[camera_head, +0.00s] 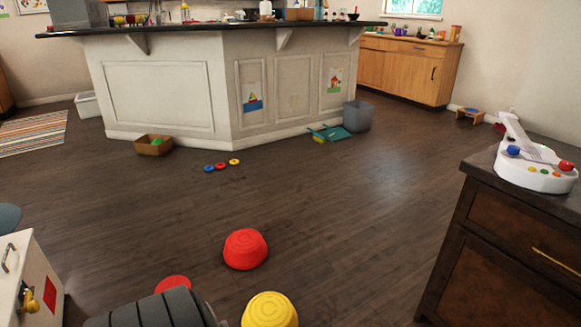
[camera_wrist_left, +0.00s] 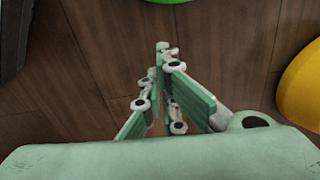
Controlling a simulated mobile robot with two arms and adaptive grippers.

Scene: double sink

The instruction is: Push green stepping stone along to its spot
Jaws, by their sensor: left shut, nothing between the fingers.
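In the left wrist view, a thin green edge (camera_wrist_left: 168,1) shows at the top, beyond my fingertips. It may be the green stepping stone, but most of it is out of frame. My left gripper (camera_wrist_left: 165,48) is shut and empty above the wood floor, a little short of the green edge. A yellow stepping stone (camera_wrist_left: 302,88) is to its right; it also shows in the head view (camera_head: 270,311). No green stone or gripper is clear in the head view.
A red stepping stone (camera_head: 245,249) lies beyond the yellow one. Another red piece (camera_head: 172,283) is partly hidden by a dark shape. A dark cabinet (camera_head: 505,245) stands at right, a white toy unit (camera_head: 30,275) at left. Floor towards the island (camera_head: 160,95) is mostly clear.

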